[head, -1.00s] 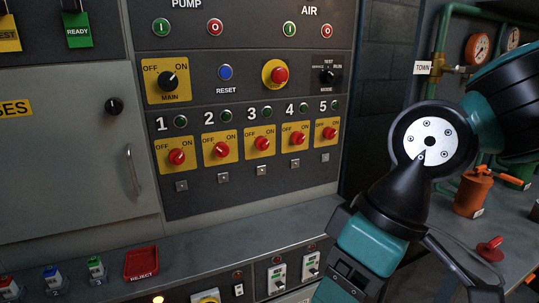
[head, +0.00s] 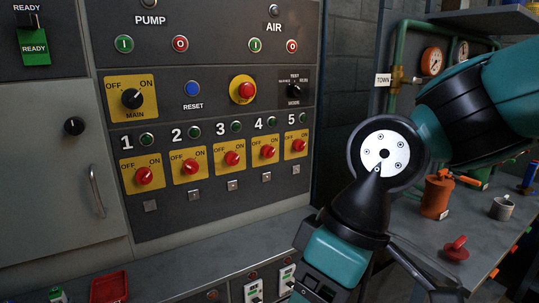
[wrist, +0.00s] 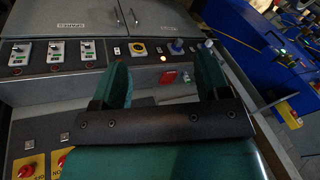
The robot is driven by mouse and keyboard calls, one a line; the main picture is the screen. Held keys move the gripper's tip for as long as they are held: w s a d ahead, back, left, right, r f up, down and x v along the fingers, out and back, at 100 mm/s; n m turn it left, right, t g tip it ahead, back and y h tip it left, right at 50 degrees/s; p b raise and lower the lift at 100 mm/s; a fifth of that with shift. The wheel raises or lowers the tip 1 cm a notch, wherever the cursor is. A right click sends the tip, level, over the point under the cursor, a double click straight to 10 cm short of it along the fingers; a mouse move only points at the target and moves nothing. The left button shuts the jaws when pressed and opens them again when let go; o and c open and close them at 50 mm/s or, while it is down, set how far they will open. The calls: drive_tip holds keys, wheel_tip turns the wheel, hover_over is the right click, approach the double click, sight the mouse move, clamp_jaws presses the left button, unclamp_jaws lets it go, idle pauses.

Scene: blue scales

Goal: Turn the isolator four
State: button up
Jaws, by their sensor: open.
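Isolator four is a red knob (head: 268,151) on a yellow OFF/ON plate (head: 256,161), under the number 4 and a dark green lamp (head: 271,126). It is fourth in a row of similar knobs on the grey panel. Its pointer is too small to read surely. In the wrist view my gripper (wrist: 162,80) is open and empty, with its green fingers spread apart. It is away from the knobs. Two red knobs (wrist: 27,170) show upside down at that view's lower left; their numbers are hidden. The fingertips are out of the head view.
Isolator three (head: 232,158) and isolator five (head: 298,145) flank knob four closely. A red stop button (head: 243,91) sits above. A ledge with a red tray (head: 109,287) runs below the panel.

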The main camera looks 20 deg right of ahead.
drive_tip(key=w+a+n+t+y+p, duration=0.1)
drive_tip(key=w+a+n+t+y, duration=0.3)
drive_tip(key=w, duration=0.9)
drive_tip(key=m+t+h+p, duration=0.3)
drive_tip(key=m+t+h, duration=0.2)
drive_tip(key=m+t, duration=0.75)
approach(271, 153)
drive_tip(key=shift+n+t, duration=0.65)
drive_tip(key=w+p, duration=0.3)
drive_tip(key=w+a+p, duration=0.1)
drive_tip(key=w+p, duration=0.2)
drive_tip(key=p, duration=0.1)
drive_tip(key=w+p, duration=0.3)
drive_tip(key=p, duration=0.1)
drive_tip(key=shift+w+a+f, duration=0.1)
drive_tip(key=shift+a+f, duration=0.25)
drive_tip(key=shift+a, duration=0.05)
drive_tip(key=shift+w+f, duration=0.1)
drive_tip(key=shift+w, duration=0.55)
drive_tip(key=shift+c, duration=0.2)
drive_tip(key=c, duration=0.9)
